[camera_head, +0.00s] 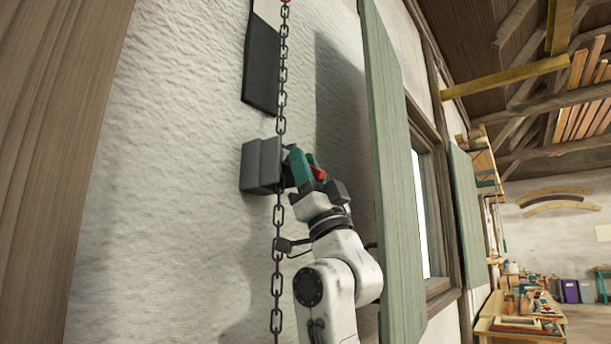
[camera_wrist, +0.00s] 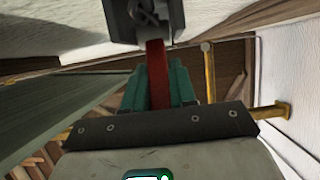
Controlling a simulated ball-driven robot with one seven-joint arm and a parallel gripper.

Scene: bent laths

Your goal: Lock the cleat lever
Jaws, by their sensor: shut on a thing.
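The cleat (camera_head: 262,166) is a dark grey block fixed to the plaster wall, left of my gripper. Its grey body (camera_wrist: 143,20) hangs at the top of the wrist view. The lever (camera_wrist: 156,58) is a red bar running from the cleat down between my teal fingers. In the head view only small red parts of the lever (camera_head: 319,172) show around the fingers. My gripper (camera_head: 301,166) is shut on the lever, and it also shows in the wrist view (camera_wrist: 158,90). The lever's held end is hidden by the fingers.
A chain (camera_head: 281,100) hangs in front of the wall and passes close to the cleat. A dark panel (camera_head: 262,62) is above. A green shutter (camera_head: 393,150) stands close to the right of my arm. A workbench (camera_head: 520,325) is far right.

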